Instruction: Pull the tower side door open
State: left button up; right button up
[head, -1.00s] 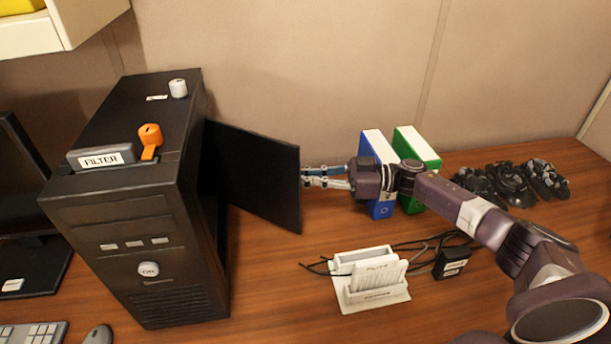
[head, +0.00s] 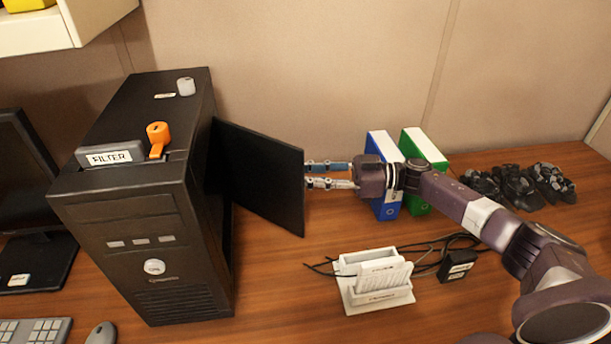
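The black tower (head: 150,235) stands upright on the desk at the left. Its side door (head: 262,175), a flat black panel, stands swung out from the tower's right side, with a wide angle between them. My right gripper (head: 308,175) is at the door's free outer edge, fingertips pointing left at it. The two fingers are spread, one above the other in the picture, with a gap between them. I cannot tell whether the tips touch the door. The tower's inside is hidden behind the door. My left gripper is not in view.
Blue and green binders (head: 425,150) stand behind my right gripper. A white card holder (head: 375,282), cables and a small black box (head: 457,265) lie in front. Dark tangled items (head: 515,185) lie at right. A FILTER block (head: 110,157) and orange knob (head: 158,133) are on the tower top.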

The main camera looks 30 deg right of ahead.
notch_tip(320, 180, up, 9)
jog(key=w, duration=0.1)
notch_tip(320, 180, down, 6)
jog(key=g+h, duration=0.1)
jog(key=h, duration=0.1)
jog(key=w+d+n+b, duration=0.1)
jog(key=d+b, duration=0.2)
jog(key=d, duration=0.5)
jog(key=shift+w+d+f+b, duration=0.2)
jog(key=shift+w+b, duration=0.1)
jog(key=shift+b, duration=0.1)
jog(key=shift+a, duration=0.1)
dwell(0.4)
